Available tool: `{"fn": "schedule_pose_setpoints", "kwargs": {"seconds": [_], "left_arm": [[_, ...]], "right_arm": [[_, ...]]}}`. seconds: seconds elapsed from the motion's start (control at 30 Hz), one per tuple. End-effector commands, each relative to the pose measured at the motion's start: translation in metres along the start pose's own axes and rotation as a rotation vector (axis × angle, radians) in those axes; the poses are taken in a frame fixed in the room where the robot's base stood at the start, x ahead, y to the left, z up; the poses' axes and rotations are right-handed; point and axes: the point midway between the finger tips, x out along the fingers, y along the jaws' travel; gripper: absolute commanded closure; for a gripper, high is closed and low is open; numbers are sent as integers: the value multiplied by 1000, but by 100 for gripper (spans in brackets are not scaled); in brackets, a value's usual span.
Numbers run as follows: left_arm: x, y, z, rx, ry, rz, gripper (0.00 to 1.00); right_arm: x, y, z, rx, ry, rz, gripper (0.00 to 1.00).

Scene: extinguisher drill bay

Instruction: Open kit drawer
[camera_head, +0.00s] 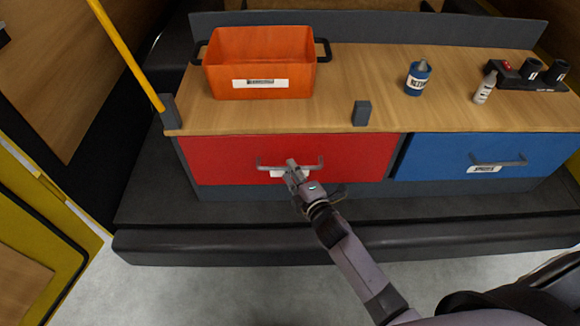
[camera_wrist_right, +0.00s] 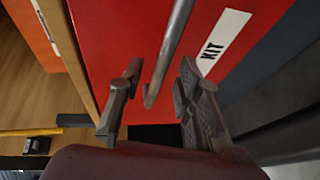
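The kit drawer (camera_head: 225,158) has a red front and looks closed, flush under the wooden counter. Its grey bar handle (camera_head: 262,166) is partly hidden by my gripper, which also covers part of the white label below it. In the right wrist view the label (camera_wrist_right: 224,42) reads KIT. My right gripper (camera_head: 291,165) is at the middle of the handle. In the right wrist view its fingers (camera_wrist_right: 160,80) are apart, with the handle bar (camera_wrist_right: 172,42) running between them; I see gaps beside the bar. My left gripper is not in view.
A blue drawer (camera_head: 430,160) with its own handle is at the right. The counter (camera_head: 220,118) holds an orange bin (camera_head: 285,50), a blue can (camera_head: 418,80), a small white bottle (camera_head: 485,88) and a black holder (camera_head: 520,75). A dark ledge (camera_head: 200,245) runs below the drawers.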

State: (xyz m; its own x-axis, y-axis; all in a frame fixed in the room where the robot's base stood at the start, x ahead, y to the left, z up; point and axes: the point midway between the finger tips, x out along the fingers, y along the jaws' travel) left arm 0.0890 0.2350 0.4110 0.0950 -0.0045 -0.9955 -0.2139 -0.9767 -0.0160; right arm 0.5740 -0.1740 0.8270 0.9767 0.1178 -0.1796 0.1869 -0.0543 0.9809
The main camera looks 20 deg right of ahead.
Motion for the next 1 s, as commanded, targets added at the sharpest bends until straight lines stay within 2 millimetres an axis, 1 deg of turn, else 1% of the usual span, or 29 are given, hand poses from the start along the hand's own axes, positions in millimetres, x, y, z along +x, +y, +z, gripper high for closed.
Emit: {"fn": "schedule_pose_setpoints", "kwargs": {"seconds": [0.03,0.1,0.2,0.53,1.0], "left_arm": [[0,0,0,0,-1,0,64],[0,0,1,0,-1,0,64],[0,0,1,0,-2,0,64],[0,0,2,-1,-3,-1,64],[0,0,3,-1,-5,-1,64]], "right_arm": [[8,0,0,1,-1,1,69],[15,0,0,1,-1,0,69],[21,0,0,1,-1,-1,69],[23,-1,0,0,0,-1,69],[23,-1,0,0,0,-1,100]]}}
